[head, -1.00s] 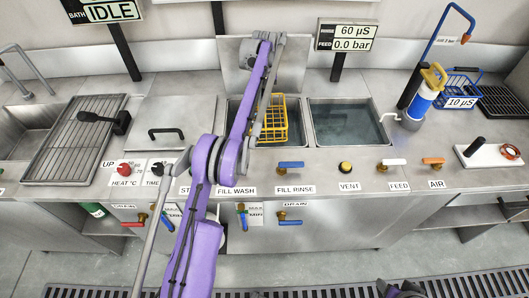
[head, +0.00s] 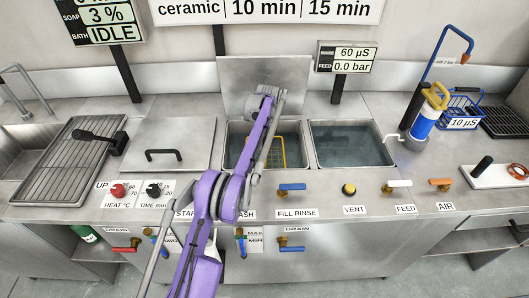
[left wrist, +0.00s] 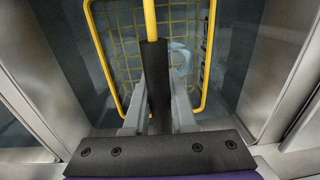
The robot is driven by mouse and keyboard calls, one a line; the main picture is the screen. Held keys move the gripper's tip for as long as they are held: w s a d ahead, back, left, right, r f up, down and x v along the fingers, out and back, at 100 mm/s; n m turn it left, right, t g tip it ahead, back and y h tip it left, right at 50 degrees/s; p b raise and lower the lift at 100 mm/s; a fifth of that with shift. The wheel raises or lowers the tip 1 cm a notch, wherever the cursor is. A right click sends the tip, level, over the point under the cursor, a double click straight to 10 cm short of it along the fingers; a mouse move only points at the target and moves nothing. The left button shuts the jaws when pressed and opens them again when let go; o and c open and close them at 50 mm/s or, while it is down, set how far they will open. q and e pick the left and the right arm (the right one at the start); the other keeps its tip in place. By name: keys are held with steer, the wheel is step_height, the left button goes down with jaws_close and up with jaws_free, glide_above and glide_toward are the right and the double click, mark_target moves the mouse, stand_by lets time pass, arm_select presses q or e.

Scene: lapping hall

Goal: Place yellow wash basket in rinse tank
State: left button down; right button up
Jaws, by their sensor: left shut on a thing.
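The yellow wash basket (head: 283,151) is in the left tank (head: 232,127), low between its walls and largely hidden by my left arm in the head view. In the left wrist view its yellow rim (left wrist: 101,60) and wire mesh lie below the gripper. My left gripper (left wrist: 155,55) is shut on the basket's upright yellow handle. I cannot tell whether the basket touches the tank floor. The right tank (head: 392,162), probably the rinse tank, holds liquid and no basket. My right gripper is out of view.
A FILL RINSE valve (head: 292,187) and a VENT button (head: 349,189) line the front of the counter. A grey lid with a black handle (head: 164,155) lies left of the tanks.

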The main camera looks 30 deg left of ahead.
arm_select(q)
steer(key=shift+f, duration=1.7)
steer(key=shift+f+b, duration=0.4)
steer(key=shift+f, duration=0.15)
steer(key=c, duration=0.7)
jaws_free()
steer(key=shift+c, duration=0.2)
